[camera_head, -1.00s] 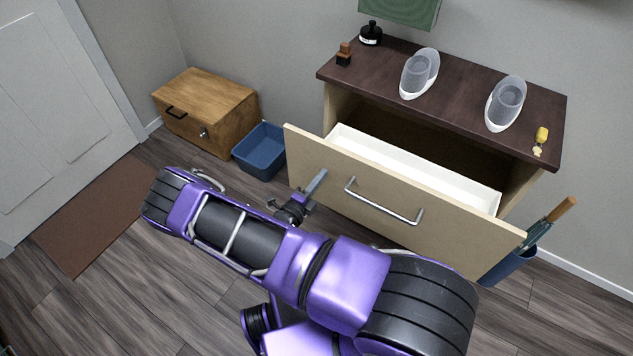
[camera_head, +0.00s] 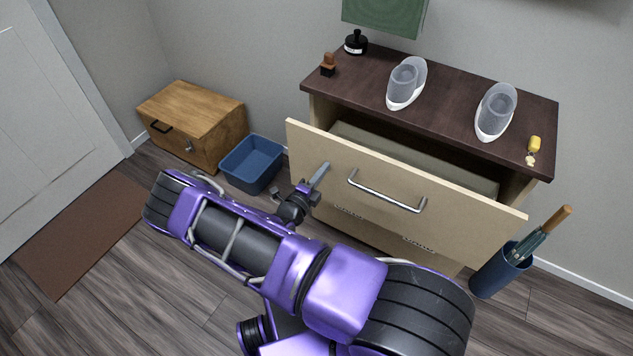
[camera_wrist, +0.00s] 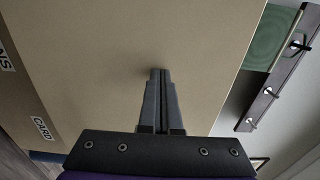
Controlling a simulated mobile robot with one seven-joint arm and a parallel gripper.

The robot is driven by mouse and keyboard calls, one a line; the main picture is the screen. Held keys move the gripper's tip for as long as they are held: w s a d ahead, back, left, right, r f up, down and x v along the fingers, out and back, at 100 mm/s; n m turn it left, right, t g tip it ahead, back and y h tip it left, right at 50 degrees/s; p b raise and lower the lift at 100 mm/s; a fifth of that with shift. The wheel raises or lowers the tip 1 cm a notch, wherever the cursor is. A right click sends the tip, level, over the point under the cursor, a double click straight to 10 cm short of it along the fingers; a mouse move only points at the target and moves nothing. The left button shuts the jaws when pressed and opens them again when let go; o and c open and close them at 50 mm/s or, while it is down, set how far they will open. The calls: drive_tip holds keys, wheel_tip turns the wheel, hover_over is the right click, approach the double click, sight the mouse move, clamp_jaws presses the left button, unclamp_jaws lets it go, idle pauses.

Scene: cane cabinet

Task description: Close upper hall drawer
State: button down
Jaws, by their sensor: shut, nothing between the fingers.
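The upper drawer (camera_head: 330,166) of the hall cabinet has a light beige front with a silver bar handle (camera_head: 387,191). It is pulled partly out, and a strip of its inside shows behind the front. My gripper (camera_head: 321,172) is at the left part of the drawer front, left of the handle. In the wrist view my shut gripper (camera_wrist: 159,74) points at the plain beige drawer front (camera_wrist: 120,50), with its tips at or very near the surface. I cannot tell whether they touch. Nothing is between the fingers.
A blue bin (camera_head: 252,165) and wooden box (camera_head: 190,125) stand left. An umbrella stand (camera_head: 500,272) is at the right. A lower, labelled front shows beneath the drawer.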

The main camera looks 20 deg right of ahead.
drive_tip(key=b+x, duration=0.4)
drive_tip(key=x, duration=1.1)
drive_tip(key=shift+w+d+f, duration=0.1)
drive_tip(key=shift+w+d+r, duration=0.15)
drive_tip(key=shift+w+r, duration=0.05)
drive_tip(key=shift+r, duration=0.05)
drive_tip(key=shift+r, duration=0.1)
